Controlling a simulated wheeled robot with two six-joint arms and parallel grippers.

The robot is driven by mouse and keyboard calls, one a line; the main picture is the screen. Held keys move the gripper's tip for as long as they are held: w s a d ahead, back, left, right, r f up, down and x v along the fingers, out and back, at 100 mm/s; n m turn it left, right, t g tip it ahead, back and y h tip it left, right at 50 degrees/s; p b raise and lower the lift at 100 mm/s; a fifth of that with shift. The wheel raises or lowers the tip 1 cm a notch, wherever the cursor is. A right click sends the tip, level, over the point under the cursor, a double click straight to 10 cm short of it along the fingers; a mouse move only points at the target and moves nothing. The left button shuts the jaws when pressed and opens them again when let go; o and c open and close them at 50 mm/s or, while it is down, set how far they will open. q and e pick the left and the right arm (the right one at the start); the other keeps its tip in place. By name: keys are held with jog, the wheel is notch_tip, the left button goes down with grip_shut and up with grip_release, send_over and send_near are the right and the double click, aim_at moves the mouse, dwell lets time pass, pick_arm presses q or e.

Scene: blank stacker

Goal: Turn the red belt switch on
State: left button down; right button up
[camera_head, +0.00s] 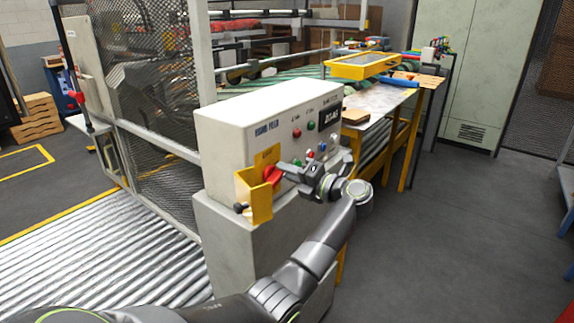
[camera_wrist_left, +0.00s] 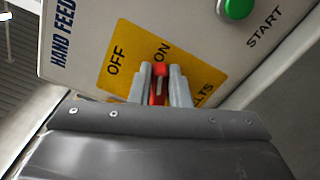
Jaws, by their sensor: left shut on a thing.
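The red belt switch (camera_head: 271,175) is on the front of the white control box (camera_head: 225,135), on a yellow plate. In the left wrist view the red handle (camera_wrist_left: 159,84) stands between my left fingers. The yellow label (camera_wrist_left: 125,65) reads OFF to the left and ON just above the handle, with BELTS partly hidden at the right. The handle's far end lies right below the word ON. My left gripper (camera_head: 281,170) is shut on the handle; it also shows in the left wrist view (camera_wrist_left: 160,88). My right gripper is not in view.
A yellow bracket (camera_head: 258,198) sticks out beside the switch. A green START button (camera_wrist_left: 237,8) and other coloured buttons are on the same panel. A roller conveyor (camera_head: 90,250) lies at the left, behind it a mesh cage (camera_head: 155,90). The floor (camera_head: 460,230) at the right is clear.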

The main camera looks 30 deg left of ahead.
pick_arm(q)
jog(key=shift+w+f+m+p, duration=0.1)
jog(key=shift+f+m+p, duration=0.1)
jog(key=shift+m+p, duration=0.7)
jog(key=shift+w+f+m+p, duration=0.1)
jog(key=shift+f+m+p, duration=0.2)
jog(key=shift+m, duration=1.1)
jog(key=c, duration=1.4)
grip_release()
jog(key=shift+o, duration=0.2)
jog(key=s+d+b, duration=0.1)
jog(key=d+b, duration=0.4)
jog(key=d, duration=1.2)
jog(key=shift+s+d, duration=0.2)
jog(key=shift+s, duration=0.05)
